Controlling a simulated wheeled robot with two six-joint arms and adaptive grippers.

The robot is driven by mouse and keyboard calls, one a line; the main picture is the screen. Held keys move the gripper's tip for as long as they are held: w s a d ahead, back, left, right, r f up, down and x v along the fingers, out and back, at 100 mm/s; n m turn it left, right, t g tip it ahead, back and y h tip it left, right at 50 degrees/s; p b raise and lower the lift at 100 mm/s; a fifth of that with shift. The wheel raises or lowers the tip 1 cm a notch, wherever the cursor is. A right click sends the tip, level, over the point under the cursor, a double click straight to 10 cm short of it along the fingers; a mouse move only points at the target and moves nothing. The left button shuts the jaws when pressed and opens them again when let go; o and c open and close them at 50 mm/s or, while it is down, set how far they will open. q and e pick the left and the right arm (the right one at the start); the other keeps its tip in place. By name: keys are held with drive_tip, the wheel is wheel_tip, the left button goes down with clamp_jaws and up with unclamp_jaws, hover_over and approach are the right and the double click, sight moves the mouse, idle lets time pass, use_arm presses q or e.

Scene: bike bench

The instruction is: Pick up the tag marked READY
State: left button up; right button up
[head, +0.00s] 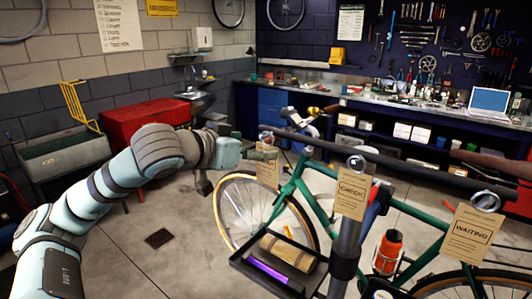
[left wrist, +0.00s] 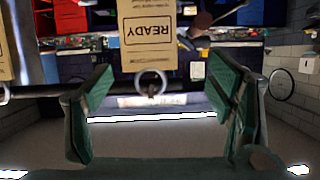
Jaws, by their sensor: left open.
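The tag marked READY (left wrist: 148,38) hangs from a metal ring (left wrist: 150,83); the left wrist view shows it upside down. In the head view a tan tag (head: 267,171) hangs at the bar's left end, its face partly hidden and unreadable. My left gripper (head: 262,152) is at the upper part of this tag. In the left wrist view its green fingers (left wrist: 163,82) are open, with the ring and the tag's ring end between them in the picture. Nothing is gripped. The CHECK tag (head: 352,194) and WAITING tag (head: 469,233) hang further right.
A dark bar (head: 410,170) carries the tags above a green bicycle (head: 287,192). A small tray (head: 262,275) holds a wooden-looking block and a purple object. An orange bottle (head: 389,252) sits in the bike frame. Floor at left is mostly clear, before a red chest (head: 147,117).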

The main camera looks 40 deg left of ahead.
use_arm(q)
wheel_tip(320, 180, up, 4)
drive_tip(key=a+t, duration=0.1)
drive_tip(key=a, duration=0.1)
drive_tip(key=g+b, duration=0.1)
hover_over(270, 185)
drive_tip(key=shift+h, duration=0.4)
drive_tip(key=f, duration=0.4)
drive_tip(key=a+f, duration=0.1)
drive_tip(key=f, duration=0.2)
drive_tip(key=shift+w+d+r+g, duration=0.1)
drive_tip(key=shift+w+d+g, duration=0.1)
drive_tip(key=shift+d+g, duration=0.1)
drive_tip(key=shift+w, duration=0.1)
drive_tip(key=shift+c, duration=0.4)
drive_tip(key=shift+a, duration=0.15)
drive_tip(key=c, duration=0.3)
drive_tip(key=shift+s+a, duration=0.25)
drive_tip(key=shift+a, duration=0.1)
drive_tip(key=c, duration=0.6)
drive_tip(key=shift+d, duration=0.15)
use_arm(e)
drive_tip(key=shift+f, duration=0.2)
